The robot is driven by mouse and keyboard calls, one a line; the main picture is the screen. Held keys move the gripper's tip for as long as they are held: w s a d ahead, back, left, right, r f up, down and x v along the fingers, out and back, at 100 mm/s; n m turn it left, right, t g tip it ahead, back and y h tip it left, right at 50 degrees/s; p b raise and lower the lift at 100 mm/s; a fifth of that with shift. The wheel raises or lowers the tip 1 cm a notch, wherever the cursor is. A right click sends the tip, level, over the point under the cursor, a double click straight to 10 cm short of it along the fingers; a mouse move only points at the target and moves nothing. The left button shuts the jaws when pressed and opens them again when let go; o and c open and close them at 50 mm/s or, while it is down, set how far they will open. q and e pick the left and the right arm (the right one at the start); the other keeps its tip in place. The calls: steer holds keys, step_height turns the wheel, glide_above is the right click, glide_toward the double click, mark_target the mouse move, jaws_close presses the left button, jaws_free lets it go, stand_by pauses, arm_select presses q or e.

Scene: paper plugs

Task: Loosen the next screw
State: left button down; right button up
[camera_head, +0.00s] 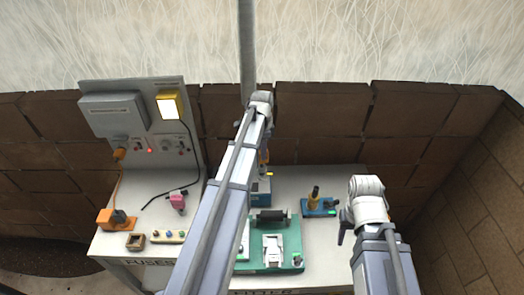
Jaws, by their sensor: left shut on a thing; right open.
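My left arm reaches across the middle, and its gripper (264,158) points down above a blue block (260,188) at the back of the bench. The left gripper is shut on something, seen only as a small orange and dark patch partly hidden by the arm. My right gripper (343,226) is open and empty at the right, over the bench. A green fixture (256,264) with a white piece and a dark roller lies in front. I cannot make out any screw.
A grey panel (187,112) with a lit yellow lamp (168,107) stands at the back left. A brick wall stands behind.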

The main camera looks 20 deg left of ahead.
arm_select(q)
steer(key=m, duration=1.5)
steer(key=shift+f+b, duration=1.1)
steer(key=shift+f, duration=0.05)
stand_by(0.4)
